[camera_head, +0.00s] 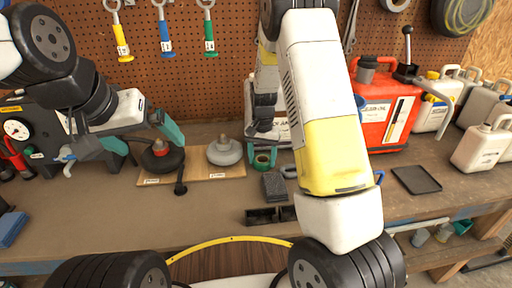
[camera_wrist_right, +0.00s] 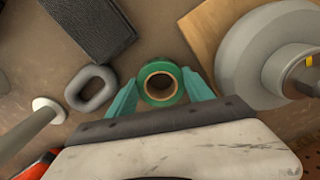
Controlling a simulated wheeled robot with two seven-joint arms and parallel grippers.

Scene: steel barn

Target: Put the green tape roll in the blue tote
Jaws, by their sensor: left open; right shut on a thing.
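The green tape roll (camera_wrist_right: 143,87) is between the teal fingers of my right gripper (camera_wrist_right: 160,88) in the right wrist view, with its round hole facing the camera. The fingers are shut on its sides. In the head view the roll (camera_head: 262,161) shows low at the bench, right of the grey disc; I cannot tell whether it touches the bench. My left gripper (camera_head: 145,142) is open and empty, above the bench at the left.
A wooden board (camera_head: 205,168) holds a black disc (camera_head: 162,160) and a grey disc (camera_head: 224,151). A dark block (camera_head: 274,187) and a grey ring (camera_wrist_right: 91,88) lie near the roll. A red can (camera_head: 385,120) and pale jugs stand right. The bench's front left is mostly clear.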

